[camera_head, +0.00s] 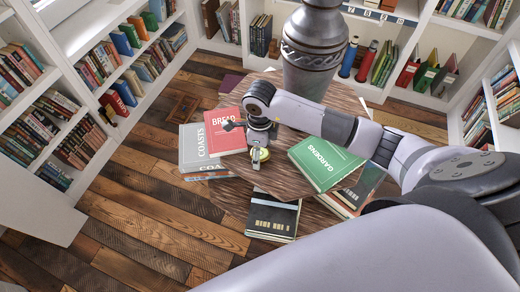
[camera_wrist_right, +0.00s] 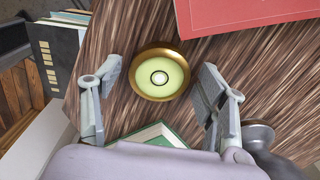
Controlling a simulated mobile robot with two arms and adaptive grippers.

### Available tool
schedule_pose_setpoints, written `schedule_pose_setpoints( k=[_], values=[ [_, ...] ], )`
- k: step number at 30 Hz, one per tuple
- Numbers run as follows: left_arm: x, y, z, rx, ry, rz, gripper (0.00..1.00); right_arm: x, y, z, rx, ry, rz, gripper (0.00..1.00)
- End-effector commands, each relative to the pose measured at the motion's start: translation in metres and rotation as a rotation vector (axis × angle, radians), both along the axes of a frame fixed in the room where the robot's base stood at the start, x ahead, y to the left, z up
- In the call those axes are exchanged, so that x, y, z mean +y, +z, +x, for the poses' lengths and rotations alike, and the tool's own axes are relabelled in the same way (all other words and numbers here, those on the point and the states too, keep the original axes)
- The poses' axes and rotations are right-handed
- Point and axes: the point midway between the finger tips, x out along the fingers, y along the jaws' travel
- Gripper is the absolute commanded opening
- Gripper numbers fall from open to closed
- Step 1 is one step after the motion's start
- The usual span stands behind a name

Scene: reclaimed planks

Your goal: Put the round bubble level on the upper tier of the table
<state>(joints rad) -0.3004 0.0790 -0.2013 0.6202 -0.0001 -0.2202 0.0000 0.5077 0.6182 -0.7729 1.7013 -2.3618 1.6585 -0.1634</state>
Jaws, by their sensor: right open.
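The round bubble level (camera_wrist_right: 159,74), a brass ring around a pale green face, lies flat on a wooden tabletop in the right wrist view. In the head view only part of the level (camera_head: 264,155) shows beside my gripper. My right gripper (camera_wrist_right: 162,72) is open, with one finger on each side of the level and a visible gap to both. In the head view the right gripper (camera_head: 258,146) reaches down over the table (camera_head: 345,100), whose wooden surfaces carry books and a vase. Where the tiers divide is hard to tell. My left gripper is not in view.
A large dark vase (camera_head: 312,50) stands behind my right arm. A red book (camera_head: 224,131) and the grey COASTS book (camera_head: 196,147) lie left of the gripper, the green GARDENS book (camera_head: 324,163) right. A dark book (camera_head: 272,218) lies in front. Bookshelves surround the floor.

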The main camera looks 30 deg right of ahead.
Motion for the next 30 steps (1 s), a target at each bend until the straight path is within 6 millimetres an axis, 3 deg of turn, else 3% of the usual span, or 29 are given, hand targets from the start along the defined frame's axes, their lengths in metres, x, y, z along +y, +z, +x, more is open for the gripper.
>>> schedule_pose_setpoints(
  k=[8,13,24,30],
  values=[
    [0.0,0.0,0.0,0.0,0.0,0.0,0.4,0.0,0.001,0.0,0.0,0.0,0.0,0.69],
    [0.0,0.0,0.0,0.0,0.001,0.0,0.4,0.0,0.011,0.001,-0.004,0.0,0.0,0.69],
    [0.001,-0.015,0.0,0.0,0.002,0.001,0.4,0.0,0.087,0.002,-0.006,0.0,0.001,0.69],
    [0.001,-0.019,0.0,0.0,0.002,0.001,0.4,0.0,0.115,0.001,-0.003,0.0,0.002,0.69]
  ],
)
